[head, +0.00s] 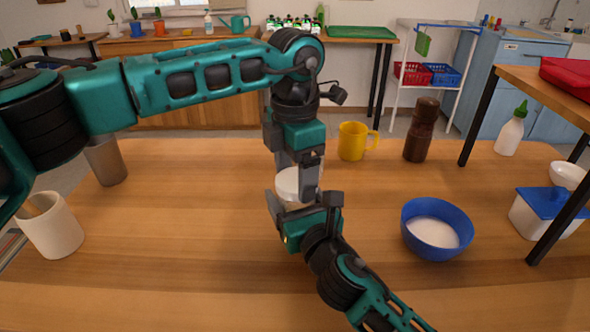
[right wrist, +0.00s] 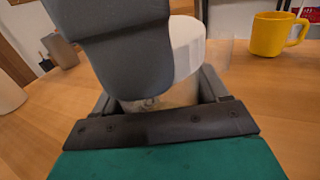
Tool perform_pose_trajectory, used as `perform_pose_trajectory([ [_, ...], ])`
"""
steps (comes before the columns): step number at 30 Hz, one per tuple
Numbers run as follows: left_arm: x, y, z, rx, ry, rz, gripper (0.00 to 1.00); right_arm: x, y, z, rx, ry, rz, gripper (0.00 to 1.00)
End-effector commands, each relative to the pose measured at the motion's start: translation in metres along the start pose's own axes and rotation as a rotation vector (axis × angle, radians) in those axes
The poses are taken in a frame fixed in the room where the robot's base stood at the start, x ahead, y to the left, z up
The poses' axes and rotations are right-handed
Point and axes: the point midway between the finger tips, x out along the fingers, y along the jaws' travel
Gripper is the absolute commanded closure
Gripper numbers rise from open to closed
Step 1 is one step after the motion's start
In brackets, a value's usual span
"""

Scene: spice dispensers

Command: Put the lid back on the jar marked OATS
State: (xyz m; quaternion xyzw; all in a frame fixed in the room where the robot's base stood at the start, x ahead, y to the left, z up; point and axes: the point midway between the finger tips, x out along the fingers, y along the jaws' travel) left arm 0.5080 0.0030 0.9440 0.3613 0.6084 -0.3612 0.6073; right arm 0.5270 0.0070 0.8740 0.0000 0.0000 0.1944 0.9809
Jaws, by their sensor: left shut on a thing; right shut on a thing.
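A white lid (right wrist: 188,48) shows in the right wrist view, directly over a pale jar (right wrist: 180,97); I cannot tell whether it is seated. In the head view the white lid (head: 287,183) is mostly behind my grippers. My left gripper (head: 298,178) reaches down from above and is shut on the lid; its grey finger (right wrist: 125,55) covers part of it in the right wrist view. My right gripper (head: 297,208) comes from the front and is shut on the jar, low on the table. The jar's marking cannot be read.
A blue bowl (head: 420,208) of white contents stands right of the jar. A yellow mug (head: 352,143) and a brown grinder (head: 416,140) stand behind. A beige cup (head: 60,230) and a grey tumbler (head: 106,164) are at left. The table between the cup and jar is clear.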

Motion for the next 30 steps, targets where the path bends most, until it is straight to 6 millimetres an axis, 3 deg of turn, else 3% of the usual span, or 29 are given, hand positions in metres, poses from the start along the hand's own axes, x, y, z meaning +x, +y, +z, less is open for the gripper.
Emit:
perform_pose_trajectory([
  [30, -0.0002, 0.0030, 0.0055, 1.937, 0.000, 0.004, 0.54, -0.0001, -0.0003, -0.0010, 0.000, 0.002, -0.001, 1.00],
])
